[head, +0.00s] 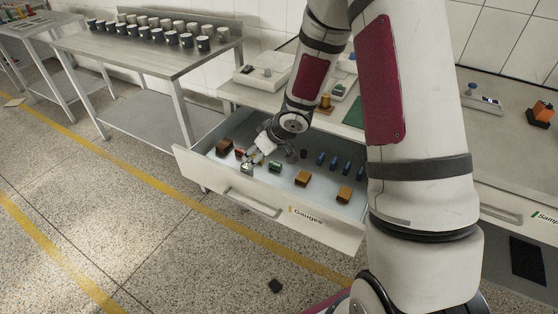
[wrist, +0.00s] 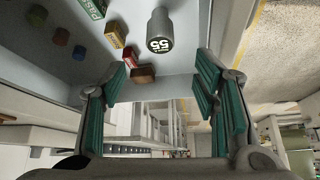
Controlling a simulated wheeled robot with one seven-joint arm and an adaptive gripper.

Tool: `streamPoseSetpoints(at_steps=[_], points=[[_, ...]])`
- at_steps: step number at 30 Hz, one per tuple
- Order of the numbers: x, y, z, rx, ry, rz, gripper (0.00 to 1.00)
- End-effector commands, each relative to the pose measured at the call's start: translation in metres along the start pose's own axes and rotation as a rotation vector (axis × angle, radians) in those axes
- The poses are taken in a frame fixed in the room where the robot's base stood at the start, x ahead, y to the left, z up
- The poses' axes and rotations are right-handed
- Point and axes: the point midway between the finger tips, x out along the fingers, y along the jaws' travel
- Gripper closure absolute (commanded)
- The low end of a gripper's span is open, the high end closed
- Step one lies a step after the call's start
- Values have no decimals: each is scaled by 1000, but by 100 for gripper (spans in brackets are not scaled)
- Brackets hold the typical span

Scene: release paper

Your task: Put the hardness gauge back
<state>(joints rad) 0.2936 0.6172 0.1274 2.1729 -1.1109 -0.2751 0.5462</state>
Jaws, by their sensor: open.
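A grey cylinder with a dark end marked "55" (wrist: 160,32) is in the wrist view, just beyond my fingertips and roughly centred between them. I cannot tell for sure that it is the hardness gauge. My gripper (head: 258,152) is over the left part of the open drawer labelled "Gauges" (head: 306,222). In the wrist view its teal-padded fingers (wrist: 162,82) are spread apart with nothing between the pads. A small silvery thing (head: 247,168) is by the fingertips in the head view, partly hidden by them.
A side table (head: 130,52) with several cups stands at left.

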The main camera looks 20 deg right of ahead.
Motion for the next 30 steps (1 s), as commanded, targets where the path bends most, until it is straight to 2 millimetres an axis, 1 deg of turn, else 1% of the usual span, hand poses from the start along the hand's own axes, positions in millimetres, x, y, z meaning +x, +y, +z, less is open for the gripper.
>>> streamPoseSetpoints(at_steps=[2,4,5,7,8,11,12,14,15,17,18,20,21,23,24,26,27,29,30], points=[[-3,1,-1,-1,-1,7,45],[-10,4,-4,-3,-3,28,45],[-15,6,-6,-3,-6,45,45],[-34,13,-13,-3,-15,97,45],[-45,16,-16,-2,-20,126,45],[-90,26,-24,13,-46,232,45],[-109,28,-24,25,-59,271,45],[-138,28,-24,46,-77,323,45],[-156,27,-22,61,-91,352,45],[-184,24,-18,88,-109,390,45],[-201,20,-14,106,-122,410,45],[-227,12,-6,137,-140,433,45],[-242,6,0,160,-153,443,45],[-265,-6,10,192,-170,450,45],[-280,-14,18,214,-183,450,45],[-299,-29,30,246,-199,442,45],[-312,-40,39,266,-211,431,45],[-328,-58,53,294,-225,407,45],[-338,-70,63,312,-236,387,45]])
